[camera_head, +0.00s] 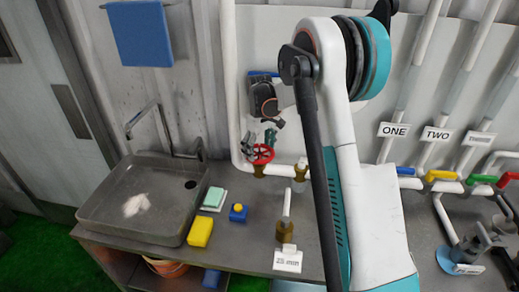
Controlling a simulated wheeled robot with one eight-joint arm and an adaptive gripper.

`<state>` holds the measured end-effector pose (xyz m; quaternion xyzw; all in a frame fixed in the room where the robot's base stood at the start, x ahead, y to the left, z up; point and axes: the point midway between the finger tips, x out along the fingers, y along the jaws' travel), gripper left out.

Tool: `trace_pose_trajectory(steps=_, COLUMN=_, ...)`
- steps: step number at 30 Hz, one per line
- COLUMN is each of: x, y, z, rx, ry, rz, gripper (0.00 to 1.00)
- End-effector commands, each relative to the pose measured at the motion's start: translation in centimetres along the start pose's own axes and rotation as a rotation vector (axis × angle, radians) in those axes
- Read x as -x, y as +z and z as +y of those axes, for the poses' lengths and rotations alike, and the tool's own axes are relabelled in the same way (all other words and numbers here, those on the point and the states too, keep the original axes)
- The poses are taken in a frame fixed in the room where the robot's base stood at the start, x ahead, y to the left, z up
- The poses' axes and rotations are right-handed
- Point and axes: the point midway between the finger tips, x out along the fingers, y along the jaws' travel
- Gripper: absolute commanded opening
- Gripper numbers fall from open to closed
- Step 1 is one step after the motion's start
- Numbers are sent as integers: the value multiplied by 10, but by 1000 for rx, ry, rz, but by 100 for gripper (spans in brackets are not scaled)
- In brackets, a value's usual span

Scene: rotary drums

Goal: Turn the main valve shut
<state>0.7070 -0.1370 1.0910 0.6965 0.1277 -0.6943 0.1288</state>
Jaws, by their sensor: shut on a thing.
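The red wheel valve (263,154) sits on a brass fitting on the white pipe, behind the counter to the right of the sink. I take it as the main valve; no label for it can be read. My gripper (259,145) points down onto the wheel from above, with its fingers at the wheel's upper and left rim. It is shut on the wheel. The fingers hide part of the rim, and their exact contact is too small to see.
A grey sink (143,200) with a tap is at left. A yellow sponge (200,232), a green-white sponge (213,198) and a blue item (238,213) lie on the counter. A brass stub (285,232) stands near a label. Coloured-handle pipes (441,176) are at right.

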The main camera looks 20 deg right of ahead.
Motion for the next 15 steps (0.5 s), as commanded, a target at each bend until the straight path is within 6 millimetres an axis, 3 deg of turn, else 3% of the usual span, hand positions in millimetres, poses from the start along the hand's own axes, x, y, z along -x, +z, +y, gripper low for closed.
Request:
trace_pose_trajectory(steps=7, x=-5, y=2, z=0, rx=-170, ry=-1, rz=-4, gripper=62)
trace_pose_trajectory(steps=15, x=-4, y=2, z=0, rx=-191, ry=-1, rz=-4, gripper=62)
